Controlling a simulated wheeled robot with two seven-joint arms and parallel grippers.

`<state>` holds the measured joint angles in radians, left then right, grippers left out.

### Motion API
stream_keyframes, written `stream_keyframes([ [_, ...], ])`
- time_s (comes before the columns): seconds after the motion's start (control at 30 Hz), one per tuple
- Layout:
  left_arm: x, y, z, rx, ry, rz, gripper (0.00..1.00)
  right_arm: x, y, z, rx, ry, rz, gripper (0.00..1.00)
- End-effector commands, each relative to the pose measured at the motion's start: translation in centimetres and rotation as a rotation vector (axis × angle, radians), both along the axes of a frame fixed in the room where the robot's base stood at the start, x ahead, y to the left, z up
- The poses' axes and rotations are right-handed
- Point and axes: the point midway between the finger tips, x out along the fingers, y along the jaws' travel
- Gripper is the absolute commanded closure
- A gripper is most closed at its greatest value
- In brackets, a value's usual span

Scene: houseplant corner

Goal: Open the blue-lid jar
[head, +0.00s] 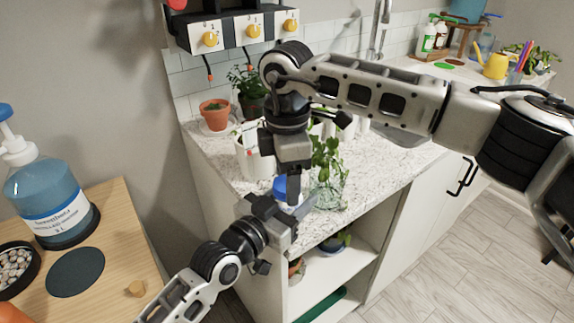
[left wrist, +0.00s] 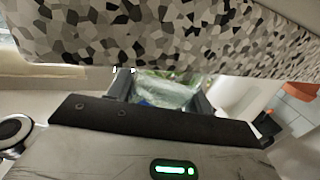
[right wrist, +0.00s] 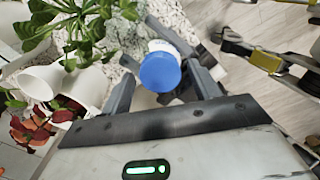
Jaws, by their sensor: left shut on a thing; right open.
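The jar's round blue lid (head: 280,187) shows at the counter's front edge in the head view, with the body mostly hidden by my grippers. In the right wrist view the blue lid (right wrist: 160,72) faces the camera, with a bit of white jar body (right wrist: 163,46) behind it. My left gripper (head: 288,210) is shut on the jar from the front, below the lid. My right gripper (head: 290,170) points down above the lid. Its open fingers (right wrist: 162,85) stand on either side of the lid. In the left wrist view (left wrist: 160,92) the held part is unclear.
A glass vase with a green plant (head: 329,178) stands close right of the jar. A white container (head: 252,160) and a terracotta pot (head: 215,114) are behind on the speckled counter (head: 385,165). A wooden table (head: 115,240) with a pump bottle (head: 48,195) is at left.

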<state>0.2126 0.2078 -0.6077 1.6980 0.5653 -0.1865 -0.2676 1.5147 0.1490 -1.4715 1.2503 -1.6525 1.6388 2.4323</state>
Motion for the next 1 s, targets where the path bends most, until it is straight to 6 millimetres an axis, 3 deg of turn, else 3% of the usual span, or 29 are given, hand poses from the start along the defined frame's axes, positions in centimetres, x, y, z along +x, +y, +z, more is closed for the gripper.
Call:
stream_keyframes([
  [0.17, 0.0, 0.01, -0.07, 0.002, 0.001, 0.0, 1.0, 0.0, -0.01, -0.03, 0.0, 0.0, 0.0, 0.39],
  [0.33, 0.0, 0.01, -0.07, 0.002, 0.001, 0.0, 1.0, 0.0, -0.01, -0.02, 0.0, 0.0, 0.0, 0.8],
  [0.37, 0.0, 0.01, -0.07, 0.002, 0.001, 0.0, 1.0, 0.0, -0.01, -0.02, 0.0, 0.0, 0.0, 0.84],
  [0.6, 0.0, 0.01, -0.07, 0.001, 0.002, 0.0, 1.0, 0.01, -0.01, 0.01, 0.0, 0.0, 0.043, 0.84],
  [0.77, -0.01, 0.01, -0.07, 0.002, 0.001, 0.0, 1.0, 0.04, 0.02, 0.04, 0.0, -0.001, 0.331, 0.84],
  [1.0, -0.01, 0.01, -0.07, 0.002, 0.001, 0.0, 1.0, 0.05, 0.05, 0.07, -0.001, -0.002, 0.964, 0.84],
])
